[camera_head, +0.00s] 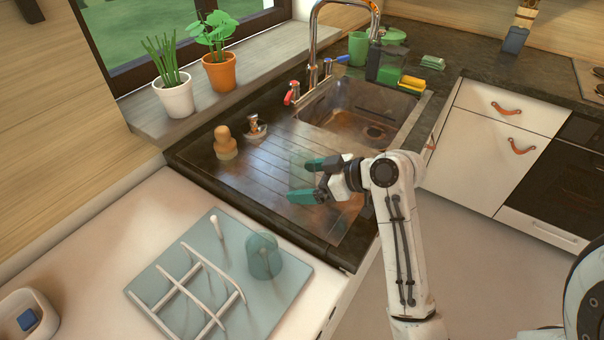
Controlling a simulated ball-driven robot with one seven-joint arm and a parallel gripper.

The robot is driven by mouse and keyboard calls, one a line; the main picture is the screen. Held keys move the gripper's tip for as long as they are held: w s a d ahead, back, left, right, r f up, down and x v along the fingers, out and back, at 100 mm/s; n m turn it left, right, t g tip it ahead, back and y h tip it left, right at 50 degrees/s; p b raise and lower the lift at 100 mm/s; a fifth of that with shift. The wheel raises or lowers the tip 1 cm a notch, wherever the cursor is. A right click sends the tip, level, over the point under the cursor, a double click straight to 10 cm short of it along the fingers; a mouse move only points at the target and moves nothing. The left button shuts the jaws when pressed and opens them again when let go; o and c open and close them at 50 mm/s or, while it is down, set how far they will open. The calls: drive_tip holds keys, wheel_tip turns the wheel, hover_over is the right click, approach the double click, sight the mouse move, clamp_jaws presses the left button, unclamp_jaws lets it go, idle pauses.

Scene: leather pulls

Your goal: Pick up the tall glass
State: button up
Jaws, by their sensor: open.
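A teal see-through glass (264,256) stands over a peg of the drying rack (296,280) at the bottom of the view. A faint clear shape, possibly another glass, shows on the drainboard at my fingertips. I cannot tell its form or which glass is the tall one. My gripper (308,180) is over the ribbed drainboard, its teal-tipped fingers apart and pointing left. It is above and to the right of the teal glass in the picture, clear of it. I cannot tell whether the faint shape lies between the fingers.
A wooden peg-shaped brush (226,142) and a small round-knobbed item (255,126) stand left on the drainboard. The sink (358,108) and tap (318,50) are behind. Two potted plants (174,92) (218,70) stand on the sill. A white dish (28,316) sits bottom left.

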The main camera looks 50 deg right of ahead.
drive_tip(key=shift+x, duration=0.8)
drive_tip(key=shift+c, duration=0.2)
drive_tip(key=shift+r, duration=0.1)
drive_tip(key=c, duration=1.3)
drive_tip(key=shift+r, duration=0.15)
